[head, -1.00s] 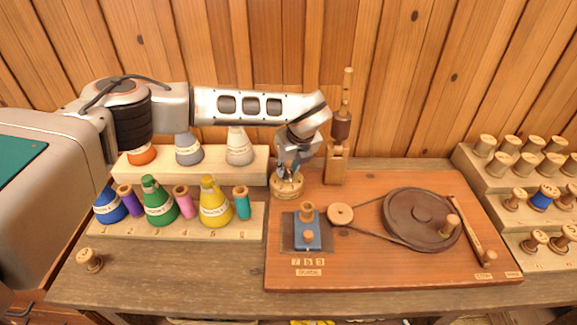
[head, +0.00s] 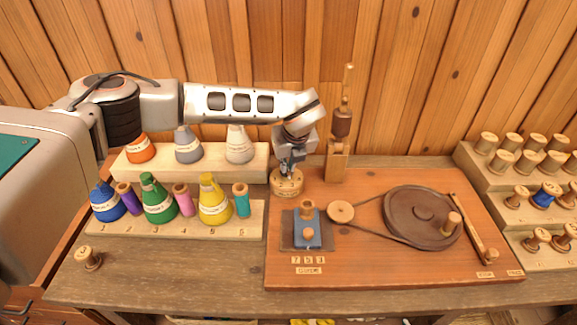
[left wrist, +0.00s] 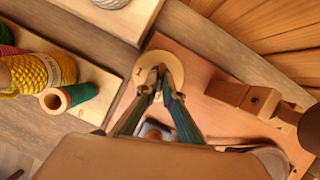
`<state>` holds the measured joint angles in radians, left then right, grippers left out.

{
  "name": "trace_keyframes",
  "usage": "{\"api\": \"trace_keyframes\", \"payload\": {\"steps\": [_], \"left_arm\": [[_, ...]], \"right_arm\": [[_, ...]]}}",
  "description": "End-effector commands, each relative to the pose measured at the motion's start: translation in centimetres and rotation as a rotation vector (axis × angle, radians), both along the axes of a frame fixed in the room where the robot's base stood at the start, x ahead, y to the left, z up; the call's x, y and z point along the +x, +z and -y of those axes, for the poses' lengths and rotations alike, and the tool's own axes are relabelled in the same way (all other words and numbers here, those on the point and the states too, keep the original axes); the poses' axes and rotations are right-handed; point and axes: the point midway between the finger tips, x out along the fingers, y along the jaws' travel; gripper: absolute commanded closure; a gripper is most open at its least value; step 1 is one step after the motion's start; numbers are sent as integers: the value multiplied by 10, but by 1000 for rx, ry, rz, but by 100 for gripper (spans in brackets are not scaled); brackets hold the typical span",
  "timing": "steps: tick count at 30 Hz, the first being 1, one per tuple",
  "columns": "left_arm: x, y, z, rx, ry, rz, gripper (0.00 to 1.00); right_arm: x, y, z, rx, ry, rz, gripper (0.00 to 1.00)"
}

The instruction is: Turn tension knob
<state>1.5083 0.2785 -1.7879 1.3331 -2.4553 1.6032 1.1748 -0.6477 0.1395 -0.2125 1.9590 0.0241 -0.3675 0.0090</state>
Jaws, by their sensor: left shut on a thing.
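The tension knob is a pale round wooden dial (head: 286,187) with markings on its rim, at the back left corner of the red-brown board (head: 390,270). It also shows in the left wrist view (left wrist: 190,62), under the fingers. My left gripper (head: 290,168) points down over the dial. In the left wrist view its fingertips (left wrist: 158,80) are closed together on the knob's small grip at the dial's middle. The fingers hide most of that grip. My right gripper is in neither current view.
Left of the dial, racks hold cones of yarn (head: 214,203) and a teal spool (head: 241,202). A wooden post (head: 337,160) stands close to its right. In front are a blue block (head: 307,232), a small pulley (head: 341,212) and a large wheel (head: 420,215).

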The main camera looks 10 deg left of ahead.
Motion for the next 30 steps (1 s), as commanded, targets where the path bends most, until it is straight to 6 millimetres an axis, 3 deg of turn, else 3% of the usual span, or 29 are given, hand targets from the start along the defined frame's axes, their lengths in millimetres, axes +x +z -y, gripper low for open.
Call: {"api": "trace_keyframes", "payload": {"steps": [15, 30], "left_arm": [[-1, -1, -7, -3, -470, 1, 100], [0, 1, -12, -4, -941, 2, 100]], "right_arm": [[-3, -24, 0, 0, 0, -6, 57], [-3, -28, 0, 1, 0, -6, 57]]}}
